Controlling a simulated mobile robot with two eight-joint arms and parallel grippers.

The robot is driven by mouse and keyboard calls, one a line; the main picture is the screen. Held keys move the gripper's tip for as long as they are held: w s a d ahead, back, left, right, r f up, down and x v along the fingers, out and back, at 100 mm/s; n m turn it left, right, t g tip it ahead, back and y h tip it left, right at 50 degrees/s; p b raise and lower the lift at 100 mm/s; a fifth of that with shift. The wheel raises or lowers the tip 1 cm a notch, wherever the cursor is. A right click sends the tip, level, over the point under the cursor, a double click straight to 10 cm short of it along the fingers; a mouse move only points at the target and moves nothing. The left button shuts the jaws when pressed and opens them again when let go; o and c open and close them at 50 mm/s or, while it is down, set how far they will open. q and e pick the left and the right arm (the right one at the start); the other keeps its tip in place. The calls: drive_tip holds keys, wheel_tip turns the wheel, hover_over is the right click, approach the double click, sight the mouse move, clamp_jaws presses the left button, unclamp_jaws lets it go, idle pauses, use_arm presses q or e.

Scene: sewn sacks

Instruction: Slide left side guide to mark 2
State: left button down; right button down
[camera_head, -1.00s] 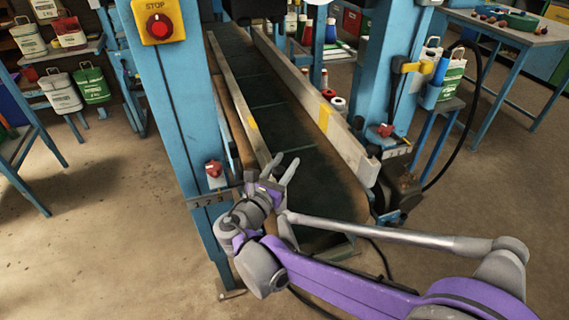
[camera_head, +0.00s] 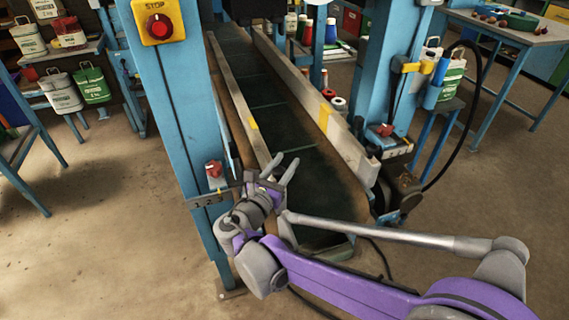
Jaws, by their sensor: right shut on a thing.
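The left side guide (camera_head: 228,83) is a long pale rail with a yellow patch along the left of the dark conveyor belt (camera_head: 262,92). My right gripper (camera_head: 281,170) is at the guide's near end, shut on it; the fingers partly hide that end, and the exact contact is hard to see. A scale marked 1 2 3 (camera_head: 208,201) sits on the blue left post, just left of the gripper. A red knob (camera_head: 214,169) is above the scale. Which mark the guide lines up with cannot be read clearly. My left gripper is not in view.
The right side guide (camera_head: 318,108) runs along the belt's other edge. A blue post (camera_head: 174,90) with a red stop button (camera_head: 159,27) stands left, close to my right wrist. Another blue post stands right, with a black hose. Floor at the left is open.

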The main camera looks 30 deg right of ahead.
drive_tip(key=shift+w+a, duration=0.2)
drive_tip(key=shift+a, duration=0.6)
drive_tip(key=shift+w+a, duration=0.2)
drive_tip(key=shift+a, duration=0.55)
drive_tip(key=shift+c, duration=2.4)
unclamp_jaws()
drive_tip(key=shift+d, duration=0.1)
drive_tip(key=shift+s, duration=0.1)
drive_tip(key=p+v, duration=0.1)
drive_tip(key=v, duration=1)
drive_tip(key=shift+f, duration=0.1)
